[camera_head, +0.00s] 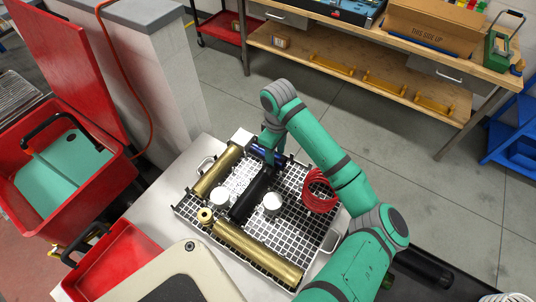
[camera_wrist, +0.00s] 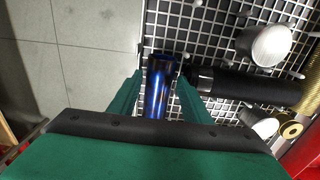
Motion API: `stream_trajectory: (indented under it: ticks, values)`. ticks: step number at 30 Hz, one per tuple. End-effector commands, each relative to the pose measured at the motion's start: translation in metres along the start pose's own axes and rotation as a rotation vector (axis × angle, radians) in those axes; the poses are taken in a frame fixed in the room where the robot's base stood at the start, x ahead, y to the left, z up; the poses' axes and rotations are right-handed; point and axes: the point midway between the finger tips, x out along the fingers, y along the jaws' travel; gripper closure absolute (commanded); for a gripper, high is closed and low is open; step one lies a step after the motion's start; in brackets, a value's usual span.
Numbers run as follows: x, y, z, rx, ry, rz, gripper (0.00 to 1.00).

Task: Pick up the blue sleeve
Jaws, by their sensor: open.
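The blue sleeve (camera_wrist: 158,88) is a shiny blue cylinder lying at the edge of a white grid tray (camera_head: 186,212). In the wrist view it lies between the two green fingers of my gripper (camera_wrist: 161,75), and its near end is hidden by the gripper body. In the head view the sleeve (camera_head: 258,150) shows at the tray's far edge, partly hidden by my gripper (camera_head: 270,158). My gripper is open, with a finger on each side of the sleeve. I cannot tell whether either finger touches it.
A black cylinder (camera_head: 248,197) lies close beside the sleeve. The tray also holds brass tubes (camera_head: 258,250), white round caps (camera_head: 272,203) and a red coil (camera_head: 319,190). A red bin (camera_head: 112,262) and a beige workbench (camera_head: 370,72) stand apart from the tray.

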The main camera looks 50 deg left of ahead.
Motion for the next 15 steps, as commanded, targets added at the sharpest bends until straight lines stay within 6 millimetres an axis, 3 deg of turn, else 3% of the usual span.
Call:
stream_trajectory:
  ticks: [10, 15]
  values:
    - [0.0094, -0.0001, 0.0005, 0.0, 0.0, 0.0, 0.56]
    - [0.0093, 0.0, 0.0007, 0.001, 0.0, 0.0, 0.93]
